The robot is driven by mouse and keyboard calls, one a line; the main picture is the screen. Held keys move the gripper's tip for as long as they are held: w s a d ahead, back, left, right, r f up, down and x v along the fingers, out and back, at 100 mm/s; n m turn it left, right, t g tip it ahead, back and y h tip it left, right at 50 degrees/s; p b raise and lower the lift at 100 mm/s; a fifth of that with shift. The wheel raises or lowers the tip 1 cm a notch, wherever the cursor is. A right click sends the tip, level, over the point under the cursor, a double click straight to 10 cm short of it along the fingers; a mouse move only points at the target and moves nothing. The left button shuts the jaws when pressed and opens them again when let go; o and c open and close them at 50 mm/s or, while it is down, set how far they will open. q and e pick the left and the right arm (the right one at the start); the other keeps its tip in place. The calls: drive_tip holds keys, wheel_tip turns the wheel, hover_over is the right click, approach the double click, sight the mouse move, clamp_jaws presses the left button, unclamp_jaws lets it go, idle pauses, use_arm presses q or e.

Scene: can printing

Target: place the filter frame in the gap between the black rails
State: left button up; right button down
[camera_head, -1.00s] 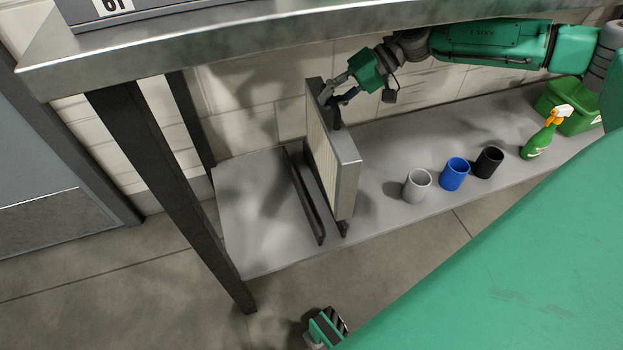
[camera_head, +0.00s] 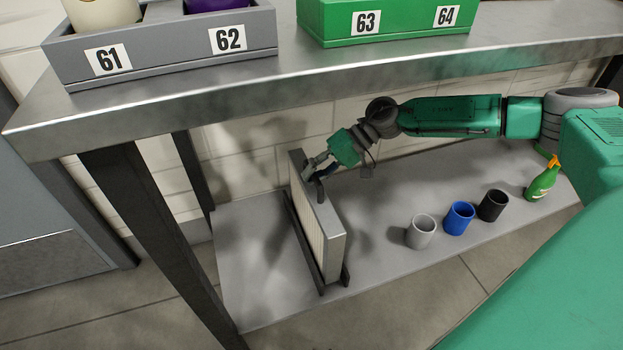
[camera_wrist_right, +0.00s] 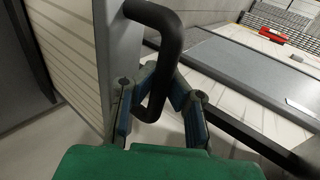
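The filter frame (camera_head: 330,240), a grey-edged panel with a pale pleated face, stands upright on the low shelf. Its lower edge appears to sit between the two black rails (camera_head: 302,246), with part of the other rail (camera_head: 346,276) showing at its right. A black handle (camera_head: 320,191) is on its right face. My right gripper (camera_head: 314,168) is at this handle. In the right wrist view the blue-padded fingers (camera_wrist_right: 160,98) stand apart on both sides of the handle (camera_wrist_right: 172,45), with visible space at the right finger. My left gripper is out of view.
Grey (camera_head: 421,232), blue (camera_head: 459,218) and black (camera_head: 493,206) cups stand on the shelf to the right, with a green spray bottle (camera_head: 542,180) beyond. The metal tabletop (camera_head: 350,62) overhangs the shelf, and a dark table leg (camera_head: 150,225) stands at left.

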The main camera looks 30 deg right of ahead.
drive_tip(key=shift+a+f, duration=0.1)
drive_tip(key=shift+f, duration=0.45)
drive_tip(key=c, duration=1.7)
unclamp_jaws()
drive_tip(key=v, duration=1.2)
